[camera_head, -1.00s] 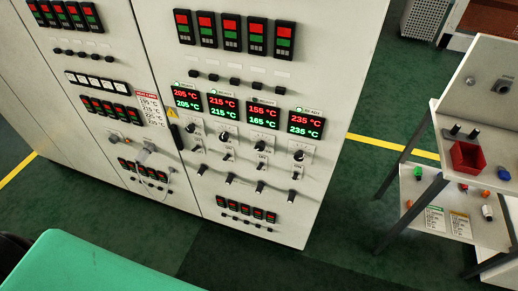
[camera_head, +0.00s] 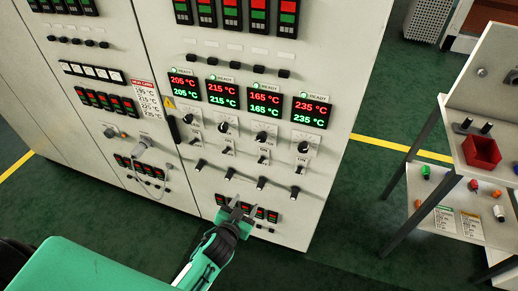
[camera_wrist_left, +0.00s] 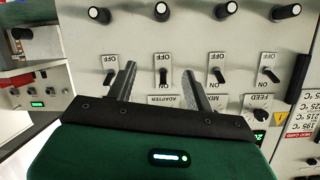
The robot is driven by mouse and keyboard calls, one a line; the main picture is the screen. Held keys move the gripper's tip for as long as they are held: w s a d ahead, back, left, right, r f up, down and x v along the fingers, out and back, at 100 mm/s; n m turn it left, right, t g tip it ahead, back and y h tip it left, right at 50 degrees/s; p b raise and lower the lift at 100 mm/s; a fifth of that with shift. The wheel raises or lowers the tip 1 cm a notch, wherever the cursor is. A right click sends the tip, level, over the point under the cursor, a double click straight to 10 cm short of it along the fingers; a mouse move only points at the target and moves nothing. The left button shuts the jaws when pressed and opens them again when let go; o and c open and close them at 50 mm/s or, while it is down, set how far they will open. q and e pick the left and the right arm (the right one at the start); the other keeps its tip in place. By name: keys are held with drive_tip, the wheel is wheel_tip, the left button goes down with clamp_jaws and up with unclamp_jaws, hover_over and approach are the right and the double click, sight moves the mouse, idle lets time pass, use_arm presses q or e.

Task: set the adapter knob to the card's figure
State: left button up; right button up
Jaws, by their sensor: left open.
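The adapter is the third column by its label in the left wrist view (camera_wrist_left: 168,100). Its display (camera_head: 264,102) reads 165 °C in both red and green. Its dial knob (camera_head: 261,138) is black with a pale mark. The heat card (camera_head: 146,103) lists several figures; the top ones look like 195 and 215, the rest are too small to be sure. My left gripper (camera_head: 238,205) is open and empty, in front of the panel's lower part. In the left wrist view the panel is upside down, and the gripper's palm hides the adapter dial. My right gripper is not in view.
Neighbouring dials, ON/OFF switches (camera_wrist_left: 217,77) and protruding lower knobs (camera_wrist_left: 160,12) crowd the panel. A grey plug with a cable (camera_head: 143,146) juts out at left. A shelf with a red bin (camera_head: 481,152) stands at right. Green floor between is clear.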

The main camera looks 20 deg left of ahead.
sight(261, 140)
use_arm(q)
wheel_tip(261, 140, up, 15)
drive_tip(key=t+b, duration=0.1)
drive_tip(key=t, duration=0.3)
drive_tip(key=w+p, duration=0.3)
drive_tip(key=w, duration=1.1)
drive_tip(key=shift+w+d+f, duration=0.1)
drive_tip(key=shift+w+d, duration=0.05)
drive_tip(key=shift+w, duration=0.05)
drive_tip(key=c, duration=1)
